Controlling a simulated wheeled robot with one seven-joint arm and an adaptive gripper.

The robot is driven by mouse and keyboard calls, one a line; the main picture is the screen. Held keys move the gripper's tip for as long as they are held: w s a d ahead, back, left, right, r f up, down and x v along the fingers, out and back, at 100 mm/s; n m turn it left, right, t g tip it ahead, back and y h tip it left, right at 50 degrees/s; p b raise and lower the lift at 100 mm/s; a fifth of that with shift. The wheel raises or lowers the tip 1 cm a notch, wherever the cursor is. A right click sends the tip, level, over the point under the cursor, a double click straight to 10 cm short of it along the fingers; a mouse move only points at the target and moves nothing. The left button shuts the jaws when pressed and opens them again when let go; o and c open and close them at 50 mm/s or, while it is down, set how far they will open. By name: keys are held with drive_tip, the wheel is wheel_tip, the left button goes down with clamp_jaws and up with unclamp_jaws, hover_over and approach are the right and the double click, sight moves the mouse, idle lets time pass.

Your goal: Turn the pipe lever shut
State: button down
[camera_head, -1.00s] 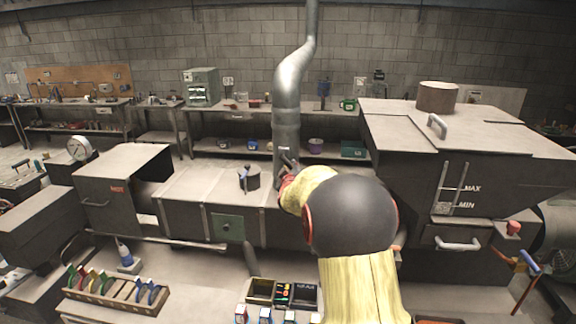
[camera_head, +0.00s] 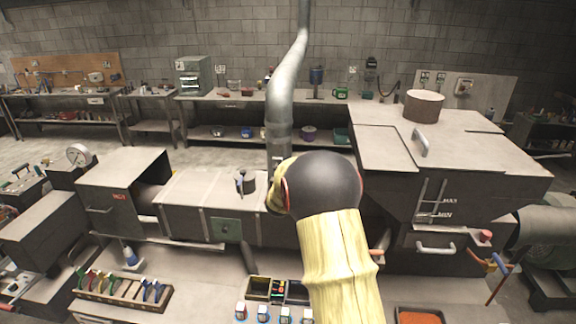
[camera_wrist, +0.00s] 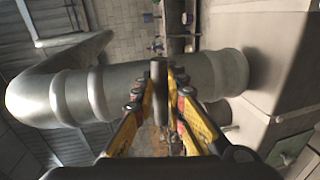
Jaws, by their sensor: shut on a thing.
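The silver pipe (camera_head: 287,95) rises from the dark metal housing toward the ceiling. It runs sideways across the wrist view (camera_wrist: 120,90). The pipe lever (camera_wrist: 158,95) is a short grey bar in front of the pipe. My gripper (camera_wrist: 159,84) has yellow and black fingers, one on each side of the lever, and is shut on it. In the head view my own arm hides the gripper and the lever, so the lever's angle to the pipe is hard to judge there.
A large dark bin (camera_head: 395,190) with a lidded top stands close to the right of my arm. A low metal duct (camera_head: 185,195) with a small round stub (camera_head: 247,181) lies to the left. A wooden tool rack (camera_head: 122,290) sits at the front left. Shelves line the back wall.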

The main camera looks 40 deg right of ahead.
drive_tip(key=shift+r+p, duration=0.15)
drive_tip(key=shift+p, duration=0.15)
idle(0.4)
drive_tip(key=c, duration=1.9)
unclamp_jaws()
drive_tip(key=shift+o, duration=0.4)
drive_tip(key=shift+a, duration=0.1)
drive_tip(key=v, duration=1.1)
drive_tip(key=shift+s+a, duration=0.2)
drive_tip(key=shift+a, duration=0.1)
drive_tip(key=shift+r, duration=0.1)
